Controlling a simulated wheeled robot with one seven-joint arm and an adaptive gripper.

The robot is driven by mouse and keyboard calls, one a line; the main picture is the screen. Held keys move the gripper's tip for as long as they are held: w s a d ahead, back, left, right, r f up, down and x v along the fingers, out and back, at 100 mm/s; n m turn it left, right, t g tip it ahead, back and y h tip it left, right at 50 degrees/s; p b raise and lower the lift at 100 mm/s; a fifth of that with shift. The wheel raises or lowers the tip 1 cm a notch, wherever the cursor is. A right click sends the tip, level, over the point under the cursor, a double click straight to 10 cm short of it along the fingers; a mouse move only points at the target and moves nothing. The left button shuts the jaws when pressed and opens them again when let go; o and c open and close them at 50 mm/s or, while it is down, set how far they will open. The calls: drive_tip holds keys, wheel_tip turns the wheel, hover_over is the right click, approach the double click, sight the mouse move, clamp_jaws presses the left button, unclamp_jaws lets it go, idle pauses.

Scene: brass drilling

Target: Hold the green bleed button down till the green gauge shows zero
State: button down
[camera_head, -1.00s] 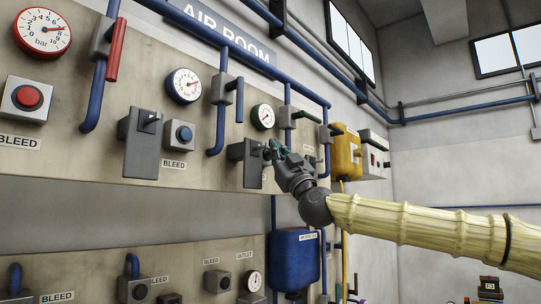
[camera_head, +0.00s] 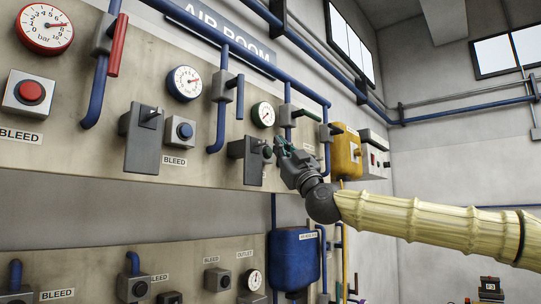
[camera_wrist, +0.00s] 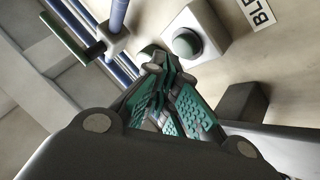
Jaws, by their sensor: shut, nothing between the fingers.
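The green bleed button (camera_head: 267,152) is a dark green dome on a grey box on the upper panel. In the wrist view the button (camera_wrist: 187,43) stands out from its box, just beyond and to the right of my fingertips. My gripper (camera_head: 280,146), with green-padded fingers, is shut and empty, close to the right of the button and apart from it. It also shows in the wrist view (camera_wrist: 163,62). The green-rimmed gauge (camera_head: 263,115) is above the button; its needle is too small to read surely.
A grey lever box (camera_head: 245,160) stands left of the button. A green-handled valve (camera_head: 303,114) and blue pipes are above and right. The blue button (camera_head: 180,132) and red button (camera_head: 29,93) are farther left. A yellow box (camera_head: 346,155) is to the right.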

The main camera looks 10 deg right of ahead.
drive_tip(key=s+d+b, duration=0.1)
drive_tip(key=s, duration=0.1)
drive_tip(key=s+d+b, duration=0.1)
drive_tip(key=s+d, duration=0.1)
drive_tip(key=shift+d, duration=0.1)
idle(0.7)
drive_tip(key=shift+w, duration=0.1)
